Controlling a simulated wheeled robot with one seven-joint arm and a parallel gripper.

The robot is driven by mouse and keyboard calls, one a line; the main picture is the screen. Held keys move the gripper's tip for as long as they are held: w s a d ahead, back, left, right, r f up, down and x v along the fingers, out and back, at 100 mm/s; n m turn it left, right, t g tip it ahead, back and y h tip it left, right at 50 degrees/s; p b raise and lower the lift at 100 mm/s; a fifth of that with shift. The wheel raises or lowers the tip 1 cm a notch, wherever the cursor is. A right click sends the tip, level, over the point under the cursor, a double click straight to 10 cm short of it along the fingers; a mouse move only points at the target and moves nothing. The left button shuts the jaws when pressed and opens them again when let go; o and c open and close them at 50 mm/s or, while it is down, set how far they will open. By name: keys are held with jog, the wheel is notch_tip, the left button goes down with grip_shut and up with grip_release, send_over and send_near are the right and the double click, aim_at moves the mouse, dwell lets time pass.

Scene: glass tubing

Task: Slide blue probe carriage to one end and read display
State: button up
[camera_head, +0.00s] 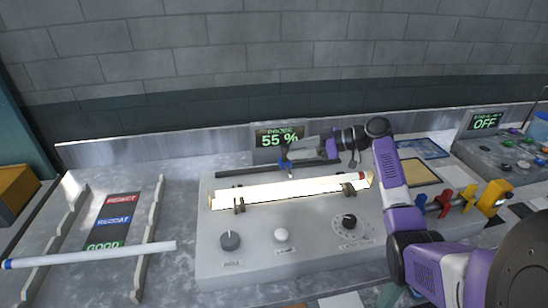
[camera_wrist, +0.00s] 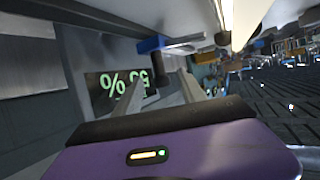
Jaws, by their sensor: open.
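The blue probe carriage (camera_head: 285,163) sits on a dark rail (camera_head: 235,172) behind the glowing glass tube (camera_head: 290,189), near the middle of the panel. In the wrist view the blue carriage (camera_wrist: 152,44) shows just past the fingertips. My gripper (camera_head: 284,149) is open, with its fingers at the carriage; I cannot tell whether they touch it. Its fingers also show in the wrist view (camera_wrist: 180,85). The probe display (camera_head: 279,137) stands behind the rail and reads 55 %. It appears upside down in the wrist view (camera_wrist: 118,88).
A rack at left has labels REJECT (camera_head: 121,199), REHEAT and GOOD, with a white tube (camera_head: 90,254) across it. Knobs (camera_head: 230,240) line the panel front. At right are coloured clamps (camera_head: 468,195) and a box whose display reads OFF (camera_head: 486,121). My arm covers part of the right side.

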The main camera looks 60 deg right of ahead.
jog(key=p+x, duration=0.1)
jog(key=x, duration=0.6)
jog(key=shift+w+a+f+p, duration=0.1)
jog(key=shift+w+p, duration=0.2)
jog(key=shift+p, duration=0.1)
grip_shut()
dwell(1.1)
